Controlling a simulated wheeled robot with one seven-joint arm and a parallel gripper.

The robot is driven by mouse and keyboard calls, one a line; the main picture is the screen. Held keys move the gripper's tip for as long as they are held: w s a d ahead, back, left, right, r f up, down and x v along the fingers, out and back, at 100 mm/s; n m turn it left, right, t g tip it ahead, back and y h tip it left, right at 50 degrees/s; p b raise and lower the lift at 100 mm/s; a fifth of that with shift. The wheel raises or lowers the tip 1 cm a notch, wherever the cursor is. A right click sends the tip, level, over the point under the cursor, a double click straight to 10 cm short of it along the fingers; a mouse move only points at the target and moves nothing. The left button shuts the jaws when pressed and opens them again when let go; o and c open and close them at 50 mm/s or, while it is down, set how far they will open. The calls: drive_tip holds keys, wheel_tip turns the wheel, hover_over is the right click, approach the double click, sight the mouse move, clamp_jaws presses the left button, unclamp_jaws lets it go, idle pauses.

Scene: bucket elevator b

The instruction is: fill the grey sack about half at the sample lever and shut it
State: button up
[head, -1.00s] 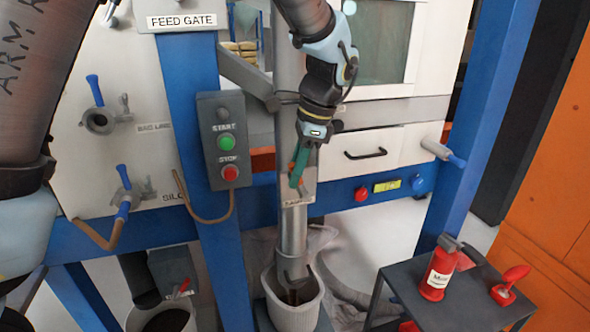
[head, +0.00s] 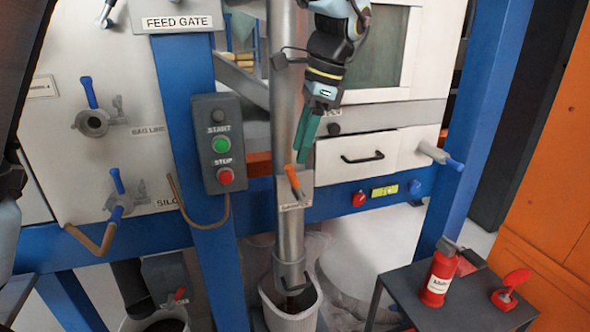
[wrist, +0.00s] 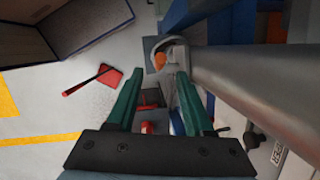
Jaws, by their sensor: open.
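The sample lever (head: 292,178) has an orange handle and sits on a labelled plate on the front of the grey steel pipe (head: 289,228). The handle stands tilted, its top leaning left. My gripper (head: 302,158) is open, its green fingers just above and right of the handle, apart from it. The fingers also show spread in the wrist view (wrist: 158,82), with nothing held.
A control box (head: 219,144) with green and red buttons is left of the pipe. A small dark table (head: 455,300) at the right carries a red bottle (head: 439,276) and a red object (head: 511,288). A drawer (head: 357,157) lies behind my gripper.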

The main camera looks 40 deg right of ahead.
drive_tip(key=v, duration=0.3)
drive_tip(key=shift+r, duration=0.3)
idle(0.3)
